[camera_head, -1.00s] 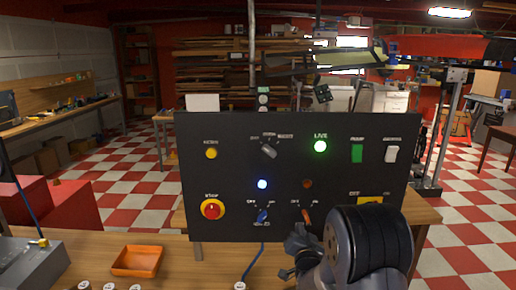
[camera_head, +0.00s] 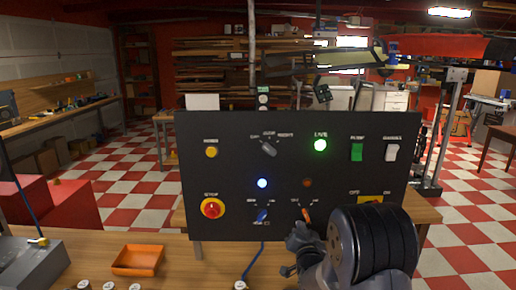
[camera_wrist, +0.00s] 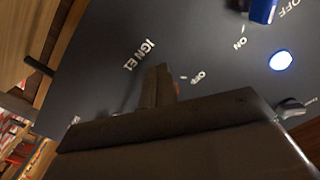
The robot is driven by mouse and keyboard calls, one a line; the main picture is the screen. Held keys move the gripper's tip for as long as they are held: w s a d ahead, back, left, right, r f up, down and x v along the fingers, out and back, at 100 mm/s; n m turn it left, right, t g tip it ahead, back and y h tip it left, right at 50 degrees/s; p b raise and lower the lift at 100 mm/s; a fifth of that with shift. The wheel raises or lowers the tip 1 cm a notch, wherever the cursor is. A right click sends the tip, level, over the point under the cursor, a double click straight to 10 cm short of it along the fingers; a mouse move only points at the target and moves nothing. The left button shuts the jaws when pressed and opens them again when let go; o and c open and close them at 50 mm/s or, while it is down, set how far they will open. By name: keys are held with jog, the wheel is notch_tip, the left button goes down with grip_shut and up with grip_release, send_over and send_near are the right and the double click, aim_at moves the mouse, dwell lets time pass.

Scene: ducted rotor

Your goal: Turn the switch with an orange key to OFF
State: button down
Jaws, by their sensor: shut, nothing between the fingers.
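The switch with the orange key (camera_head: 307,214) is in the lower middle of the black panel, right of a switch with a blue key (camera_head: 262,215). The orange key seems to lean up and left, toward its left label; the exact setting is too small to read. My gripper (camera_head: 303,236) is just below the orange key, partly hidden by my wrist. In the wrist view my gripper (camera_wrist: 160,85) is shut and empty in front of the panel, near labels IGN E1 and OFF. Only a sliver of orange shows behind the fingers; contact cannot be told.
The black panel (camera_head: 225,165) stands on a wooden bench. The lamp above the orange key (camera_head: 307,183) is dim; a blue lamp (camera_head: 262,183) and a green lamp (camera_head: 320,145) are lit. A red stop button (camera_head: 212,208) is at left, an orange tray (camera_head: 137,260) on the bench.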

jog(key=shift+d+r, duration=0.2)
jog(key=shift+r, duration=0.05)
dwell(0.3)
jog(key=shift+d+f+b, duration=0.15)
jog(key=shift+d+b, duration=0.1)
jog(key=shift+b, duration=4.4)
jog(key=shift+f, duration=0.15)
jog(key=shift+a+f+b, duration=0.15)
jog(key=shift+f+b, duration=0.15)
jog(key=shift+b, duration=0.45)
jog(key=s+b, duration=0.2)
jog(key=s, duration=0.4)
jog(key=shift+r, duration=0.1)
